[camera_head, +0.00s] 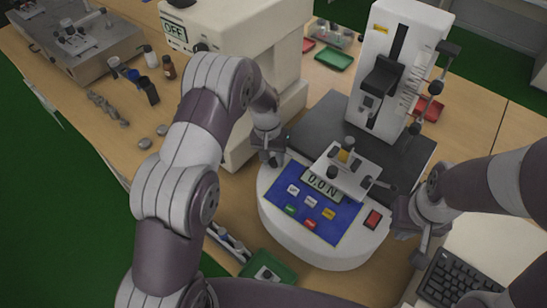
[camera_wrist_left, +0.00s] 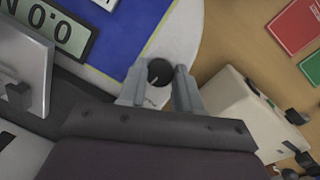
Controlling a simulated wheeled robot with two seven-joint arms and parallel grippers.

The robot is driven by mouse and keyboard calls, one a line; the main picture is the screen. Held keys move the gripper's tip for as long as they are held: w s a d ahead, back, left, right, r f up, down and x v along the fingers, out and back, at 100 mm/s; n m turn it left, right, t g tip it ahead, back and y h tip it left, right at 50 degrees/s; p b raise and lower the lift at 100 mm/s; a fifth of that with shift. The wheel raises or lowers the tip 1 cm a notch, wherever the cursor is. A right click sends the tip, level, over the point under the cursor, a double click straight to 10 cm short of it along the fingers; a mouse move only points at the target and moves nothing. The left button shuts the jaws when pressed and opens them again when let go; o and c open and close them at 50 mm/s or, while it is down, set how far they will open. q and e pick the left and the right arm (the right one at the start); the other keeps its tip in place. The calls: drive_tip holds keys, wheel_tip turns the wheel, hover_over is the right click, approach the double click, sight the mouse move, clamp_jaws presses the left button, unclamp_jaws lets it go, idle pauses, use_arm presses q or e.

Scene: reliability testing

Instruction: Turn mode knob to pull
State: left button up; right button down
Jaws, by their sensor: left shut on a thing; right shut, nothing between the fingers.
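The mode knob (camera_wrist_left: 160,72) is a small round black knob with a thin white pointer line, at the edge of the white tester base (camera_head: 330,256). In the left wrist view my left gripper (camera_wrist_left: 158,84) has its fingers on either side of it, shut on it. Small print beside the knob is too small to read. In the head view my left gripper (camera_head: 272,157) is at the base's upper left corner and hides the knob. My right gripper (camera_head: 404,232) is shut and empty, right of the base.
The blue panel (camera_head: 332,225) has several coloured buttons and a display (camera_head: 321,184) reading 0.0 N. A metal fixture (camera_head: 358,176) stands behind it, below the white test stand (camera_head: 385,75). A large beige machine (camera_head: 285,35) is behind my left arm. A keyboard (camera_head: 452,278) lies at lower right.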

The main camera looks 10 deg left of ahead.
use_arm(q)
drive_tip(key=n+h, duration=0.1)
drive_tip(key=n, duration=0.3)
drive_tip(key=shift+a+b, duration=0.15)
drive_tip(key=shift+b, duration=0.2)
drive_tip(key=shift+n+t+h, duration=0.3)
drive_tip(key=shift+n+h, duration=0.2)
drive_tip(key=shift+n, duration=1.5)
drive_tip(key=o, duration=1)
drive_tip(key=shift+o, duration=0.2)
drive_tip(key=shift+b, duration=0.3)
